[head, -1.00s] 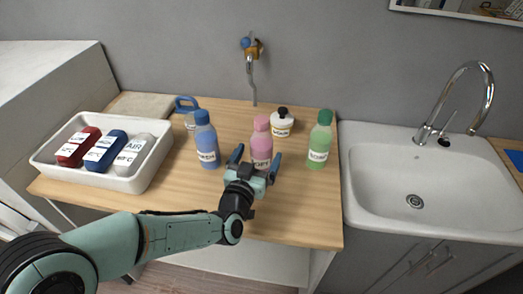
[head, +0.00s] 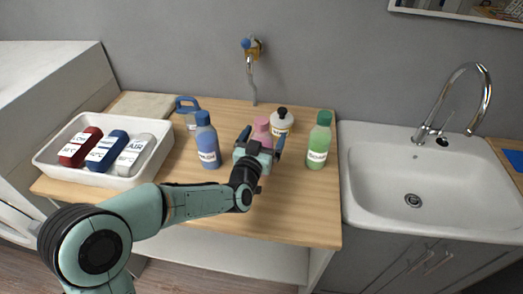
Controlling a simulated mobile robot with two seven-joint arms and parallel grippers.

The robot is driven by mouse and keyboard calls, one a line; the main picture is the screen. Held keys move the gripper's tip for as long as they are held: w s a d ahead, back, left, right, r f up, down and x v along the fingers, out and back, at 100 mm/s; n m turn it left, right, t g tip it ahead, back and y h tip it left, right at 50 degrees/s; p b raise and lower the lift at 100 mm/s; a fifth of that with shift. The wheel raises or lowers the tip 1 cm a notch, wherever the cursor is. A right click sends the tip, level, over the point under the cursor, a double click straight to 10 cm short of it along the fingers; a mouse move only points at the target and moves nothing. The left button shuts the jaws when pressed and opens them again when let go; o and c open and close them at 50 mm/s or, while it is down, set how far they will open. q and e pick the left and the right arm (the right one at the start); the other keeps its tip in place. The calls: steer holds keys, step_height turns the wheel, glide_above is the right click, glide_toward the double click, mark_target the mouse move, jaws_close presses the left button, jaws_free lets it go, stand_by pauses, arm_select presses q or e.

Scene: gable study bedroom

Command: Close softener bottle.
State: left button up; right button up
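A pink bottle (head: 262,134) stands upright at the middle of the wooden counter, with a pink top. In the earlier frame its partly covered label seems to begin with "SOF". My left gripper (head: 262,141) is in front of it, fingers spread, one on the left and one on the right of the bottle. Whether a finger touches it I cannot tell. The gripper hides the bottle's lower part and label. My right gripper is not in view.
A blue bottle (head: 207,141) stands close on the left, a green bottle (head: 319,140) on the right, and a white black-topped bottle (head: 282,122) just behind. A white tray (head: 104,182) holds several bottles. The front of the wooden counter (head: 285,215) is clear. A sink (head: 440,185) lies right.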

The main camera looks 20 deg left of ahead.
arm_select(q)
steer(key=shift+r, duration=0.1)
steer(key=c, duration=1.4)
step_height(320, 180, up, 13)
steer(key=p, duration=0.2)
steer(key=shift+p, duration=0.4)
step_height(320, 180, up, 7)
steer(key=p, duration=0.2)
steer(key=shift+p, duration=0.4)
steer(key=o, duration=0.5)
steer(key=c, duration=0.6)
